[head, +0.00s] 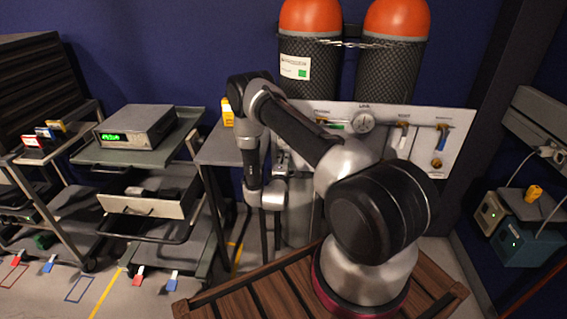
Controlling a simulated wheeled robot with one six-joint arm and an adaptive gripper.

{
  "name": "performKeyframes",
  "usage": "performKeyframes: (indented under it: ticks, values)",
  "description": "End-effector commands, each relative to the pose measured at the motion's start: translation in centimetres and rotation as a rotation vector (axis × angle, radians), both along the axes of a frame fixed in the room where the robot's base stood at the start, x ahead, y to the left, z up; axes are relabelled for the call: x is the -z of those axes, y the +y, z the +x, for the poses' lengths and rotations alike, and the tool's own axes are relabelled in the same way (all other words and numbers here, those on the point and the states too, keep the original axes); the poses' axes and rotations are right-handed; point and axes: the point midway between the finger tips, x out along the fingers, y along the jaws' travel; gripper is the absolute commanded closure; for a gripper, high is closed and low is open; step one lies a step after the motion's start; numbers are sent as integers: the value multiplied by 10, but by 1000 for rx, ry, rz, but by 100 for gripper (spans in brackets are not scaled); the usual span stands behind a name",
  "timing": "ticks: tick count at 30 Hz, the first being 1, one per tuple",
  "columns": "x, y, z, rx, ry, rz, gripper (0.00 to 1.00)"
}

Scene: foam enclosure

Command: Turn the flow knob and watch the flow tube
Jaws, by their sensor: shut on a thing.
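The flow tube cannot be told clearly from the pale parts around my gripper. The panel carries a round gauge (363,122), a lever with a white grip (402,136), a blue-handled lever (442,138) and a brass knob (437,163). My arm covers part of the panel.
Two orange-topped cylinders (310,18) (397,18) stand behind the panel, held by a chain (345,43). A cart at left bears an instrument with a green display (112,137) above an open drawer (145,203). A wooden slatted platform (250,292) lies in front. Teal and beige boxes (530,240) stand at right.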

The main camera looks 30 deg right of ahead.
Motion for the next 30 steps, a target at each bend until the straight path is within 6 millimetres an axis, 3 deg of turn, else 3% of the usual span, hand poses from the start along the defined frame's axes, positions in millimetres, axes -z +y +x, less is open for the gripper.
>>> performKeyframes:
  ticks: [9, 26, 27, 30]
  values:
    - [2, 0, -1, 0, 76, -106, 95]
    - [2, 0, -1, 0, 93, -129, 95]
    - [2, 0, -1, 0, 93, -129, 66]
    - [1, 0, -1, 0, 92, -129, 49]
